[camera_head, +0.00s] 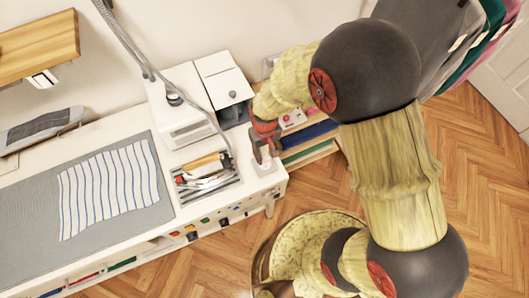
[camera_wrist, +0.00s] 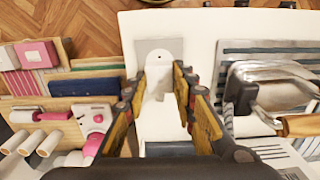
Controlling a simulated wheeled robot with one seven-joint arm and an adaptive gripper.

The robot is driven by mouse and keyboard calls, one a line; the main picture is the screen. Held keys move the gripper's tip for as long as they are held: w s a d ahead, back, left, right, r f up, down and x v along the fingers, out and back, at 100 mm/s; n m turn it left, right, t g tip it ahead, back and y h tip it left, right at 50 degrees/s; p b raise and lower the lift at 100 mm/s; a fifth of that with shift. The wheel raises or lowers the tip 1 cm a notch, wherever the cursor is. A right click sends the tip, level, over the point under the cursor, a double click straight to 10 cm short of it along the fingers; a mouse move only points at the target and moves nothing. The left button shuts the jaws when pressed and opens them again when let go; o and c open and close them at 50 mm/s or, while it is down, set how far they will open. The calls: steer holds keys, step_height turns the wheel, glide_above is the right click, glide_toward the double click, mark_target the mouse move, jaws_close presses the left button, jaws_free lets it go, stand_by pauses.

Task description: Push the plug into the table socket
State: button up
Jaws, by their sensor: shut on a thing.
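The table socket is a light grey plate (camera_wrist: 150,46) with a rounded white part, at the table's corner in the wrist view. It also shows below my gripper in the head view (camera_head: 265,168). My gripper (camera_wrist: 159,82) is shut on the plug (camera_wrist: 157,84), a small white piece between the fingers. In the head view my gripper (camera_head: 264,138) is over the table's right end, just above the plate. The plug appears over or against the near part of the plate. I cannot tell whether it is inserted, and its lower end is hidden.
An iron (camera_wrist: 265,92) lies on a striped rest (camera_head: 205,180) beside the socket. Shelves with spools and pink items (camera_wrist: 40,55) are beyond the table edge. Striped cloth (camera_head: 110,190) lies left.

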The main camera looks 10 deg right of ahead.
mark_target(265, 155)
steer(key=shift+f+b, duration=1.2)
steer(key=shift+f, duration=0.8)
steer(key=shift+f+b, duration=0.3)
steer(key=shift+f, duration=0.25)
stand_by(0.9)
steer(key=o, duration=1.2)
steer(key=shift+c, duration=0.2)
step_height(265, 155, up, 12)
